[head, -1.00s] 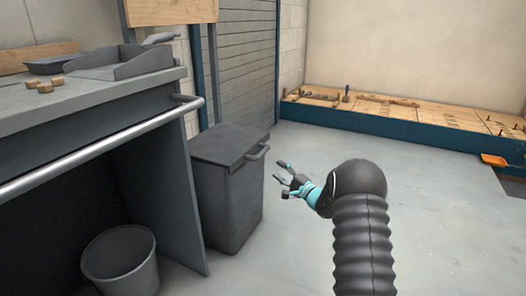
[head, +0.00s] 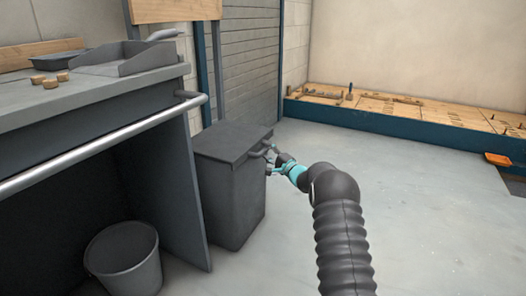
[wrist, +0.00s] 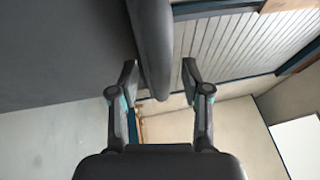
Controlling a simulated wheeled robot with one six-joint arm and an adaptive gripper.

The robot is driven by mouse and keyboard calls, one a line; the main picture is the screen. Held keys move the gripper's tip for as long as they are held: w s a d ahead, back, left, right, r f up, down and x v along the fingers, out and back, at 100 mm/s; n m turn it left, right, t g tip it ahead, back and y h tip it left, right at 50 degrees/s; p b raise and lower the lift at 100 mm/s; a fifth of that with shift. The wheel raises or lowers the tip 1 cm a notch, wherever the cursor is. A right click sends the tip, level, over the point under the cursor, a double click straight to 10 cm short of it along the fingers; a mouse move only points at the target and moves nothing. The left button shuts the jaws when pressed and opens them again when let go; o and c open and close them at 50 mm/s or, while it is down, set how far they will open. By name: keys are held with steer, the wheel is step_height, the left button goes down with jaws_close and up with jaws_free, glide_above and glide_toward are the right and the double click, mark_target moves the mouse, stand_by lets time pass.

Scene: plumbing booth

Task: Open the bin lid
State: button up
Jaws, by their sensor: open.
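The dark grey bin (head: 228,200) stands on the floor beside the workbench, and its flat lid (head: 230,142) is shut. The lid's handle (head: 258,152) sticks out on the right side, partly hidden by my gripper. My gripper (head: 268,161) is at the handle, reaching in from the right. In the wrist view, my gripper (wrist: 159,80) is open, with the bar-shaped handle (wrist: 151,45) reaching down between its two fingers, closer to the left one. The bin (wrist: 60,50) fills the upper left of that view. I cannot tell whether a finger touches the handle.
A workbench (head: 90,104) with a metal rail (head: 110,143) stands left of the bin. An open grey bucket (head: 124,262) sits under it. A low wooden-topped platform (head: 400,108) runs along the back wall.

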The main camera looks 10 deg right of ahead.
steer(key=shift+w+a+r, duration=0.1)
steer(key=shift+w+a, duration=0.25)
steer(key=shift+w, duration=0.1)
